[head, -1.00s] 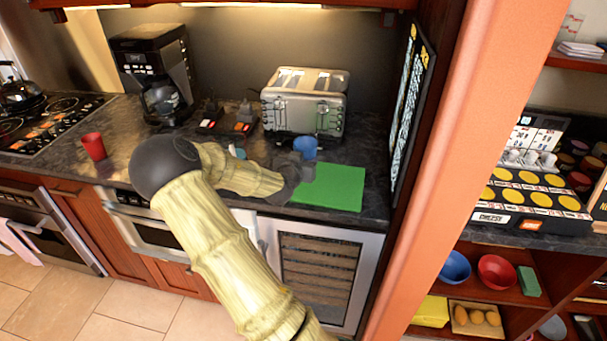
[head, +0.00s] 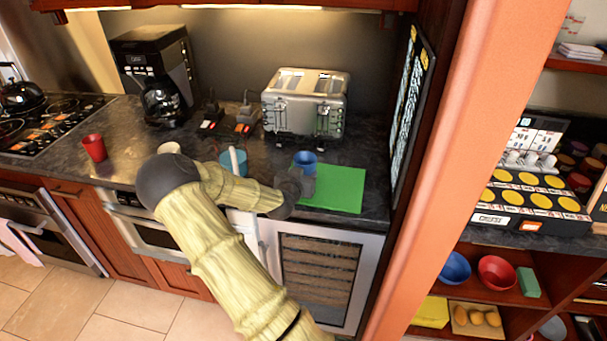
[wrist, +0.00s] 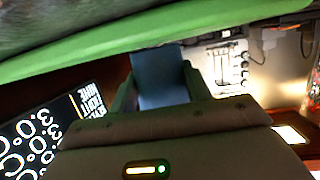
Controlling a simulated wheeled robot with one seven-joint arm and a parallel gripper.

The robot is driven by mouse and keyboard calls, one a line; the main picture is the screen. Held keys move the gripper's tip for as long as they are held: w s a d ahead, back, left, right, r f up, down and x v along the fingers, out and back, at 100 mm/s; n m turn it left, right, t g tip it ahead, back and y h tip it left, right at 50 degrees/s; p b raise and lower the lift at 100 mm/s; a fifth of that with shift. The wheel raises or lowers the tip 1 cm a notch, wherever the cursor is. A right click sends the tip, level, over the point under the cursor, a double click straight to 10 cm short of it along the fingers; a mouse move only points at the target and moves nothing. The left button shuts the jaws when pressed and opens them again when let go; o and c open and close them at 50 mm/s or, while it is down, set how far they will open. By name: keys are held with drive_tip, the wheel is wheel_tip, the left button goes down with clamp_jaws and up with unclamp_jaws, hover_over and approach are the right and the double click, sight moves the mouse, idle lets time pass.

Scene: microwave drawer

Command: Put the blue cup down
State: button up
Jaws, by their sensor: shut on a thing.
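The blue cup (head: 305,157) is upright at the far end of my gripper (head: 304,174), over the left part of the green board (head: 340,189) on the counter. My gripper is shut on the cup. In the wrist view the cup (wrist: 160,78) sits between the two fingers (wrist: 158,90), with the green board (wrist: 150,38) across the top of the picture. I cannot tell whether the cup's base touches the board; my gripper hides part of it.
A silver toaster (head: 305,103) stands behind the cup. A teal cup (head: 233,161) with a white stick and a pale cup (head: 169,147) stand to the left. A red cup (head: 95,147) is farther left. The board's right part is clear, beside a wall panel (head: 411,110).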

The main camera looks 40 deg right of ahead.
drive_tip(key=shift+f, duration=0.1)
drive_tip(key=shift+f, duration=0.1)
drive_tip(key=o, duration=1)
drive_tip(key=shift+r, duration=0.2)
drive_tip(key=b+v, duration=0.1)
drive_tip(key=v, duration=1.1)
